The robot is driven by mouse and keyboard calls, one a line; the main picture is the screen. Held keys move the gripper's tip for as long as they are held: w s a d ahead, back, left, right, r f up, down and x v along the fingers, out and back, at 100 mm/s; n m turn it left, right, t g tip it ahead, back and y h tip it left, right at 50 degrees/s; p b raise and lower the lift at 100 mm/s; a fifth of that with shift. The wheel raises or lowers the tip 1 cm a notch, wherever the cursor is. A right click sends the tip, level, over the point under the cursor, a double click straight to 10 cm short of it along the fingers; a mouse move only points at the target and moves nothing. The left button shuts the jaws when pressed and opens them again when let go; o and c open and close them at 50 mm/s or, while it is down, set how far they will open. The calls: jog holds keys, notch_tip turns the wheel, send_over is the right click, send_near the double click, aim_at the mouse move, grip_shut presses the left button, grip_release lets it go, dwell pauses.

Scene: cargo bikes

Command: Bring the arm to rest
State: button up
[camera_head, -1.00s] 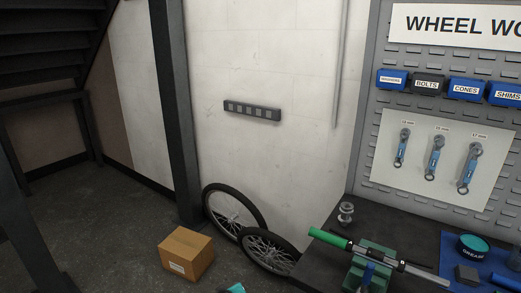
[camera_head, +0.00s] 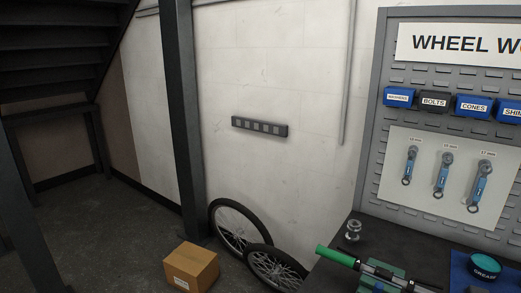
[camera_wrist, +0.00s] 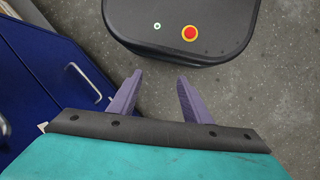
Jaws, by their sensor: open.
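My gripper (camera_wrist: 156,97) shows in the wrist view with its two purple fingers spread apart and nothing between them. Beyond the fingertips is a dark rounded base top with a red button and a small green light, which looks like my own base. The gripper is not visible in the head view.
A blue cabinet (camera_wrist: 50,85) with metal handles stands left of the gripper. In the head view, a workbench (camera_head: 335,268) holds a green-handled tool (camera_head: 338,256). A cardboard box (camera_head: 191,266) and two wheels (camera_head: 238,228) are by the wall. Floor at left is clear.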

jog(key=s, duration=0.2)
jog(key=s+g+y, duration=0.1)
jog(key=s, duration=0.1)
jog(key=s+g, duration=0.1)
jog(key=s, duration=0.1)
jog(key=shift+d+f+m, duration=0.1)
jog(key=shift+f+m, duration=0.15)
jog(key=shift+m, duration=0.05)
